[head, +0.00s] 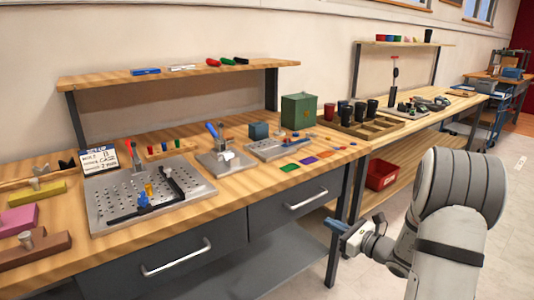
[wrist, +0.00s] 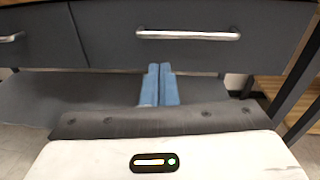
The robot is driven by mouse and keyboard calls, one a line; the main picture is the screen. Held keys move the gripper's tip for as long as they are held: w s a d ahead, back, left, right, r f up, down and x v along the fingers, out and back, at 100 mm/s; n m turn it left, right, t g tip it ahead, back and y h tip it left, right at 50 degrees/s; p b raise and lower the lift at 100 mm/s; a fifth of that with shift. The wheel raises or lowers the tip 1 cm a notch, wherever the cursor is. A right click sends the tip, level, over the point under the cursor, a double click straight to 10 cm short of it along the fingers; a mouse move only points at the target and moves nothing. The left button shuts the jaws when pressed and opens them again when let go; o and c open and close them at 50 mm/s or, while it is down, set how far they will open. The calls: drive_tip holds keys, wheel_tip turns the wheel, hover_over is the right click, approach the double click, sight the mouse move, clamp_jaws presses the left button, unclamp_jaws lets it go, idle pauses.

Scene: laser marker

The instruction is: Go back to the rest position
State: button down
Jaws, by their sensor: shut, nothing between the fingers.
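My gripper (head: 341,229) hangs in front of the near workbench's right end, below the tabletop, in the head view. Its two blue fingers also show in the wrist view (wrist: 159,84), side by side and closed together with nothing between them. In the wrist view they point toward the grey drawer front (wrist: 190,38) and its metal handle (wrist: 188,34). I cannot see them touching anything. My arm fills the lower right of the head view.
The near workbench (head: 235,183) carries a perforated plate (head: 110,205), a green box (head: 299,111) and several small fixtures. Its lower shelf (head: 275,265) is bare. A second bench holds a wooden tray (head: 385,127), with a red bin (head: 381,174) below. Floor at the right is clear.

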drive_tip(key=s+a+r+n+g+p, duration=1)
drive_tip(key=s+a+r+n+g, duration=0.1)
drive_tip(key=s+a+r+n, duration=0.45)
drive_tip(key=s+d+r+n+h+p, duration=0.2)
drive_tip(key=s+r+n+h+p, duration=0.3)
drive_tip(key=s+n, duration=0.1)
drive_tip(key=s+d+r+n+h+p, duration=0.3)
drive_tip(key=s+r+n+h+p, duration=0.2)
drive_tip(key=s+r+n, duration=0.1)
drive_tip(key=shift+s+d+h, duration=0.25)
drive_tip(key=shift+s+h, duration=0.15)
drive_tip(key=shift+s, duration=0.35)
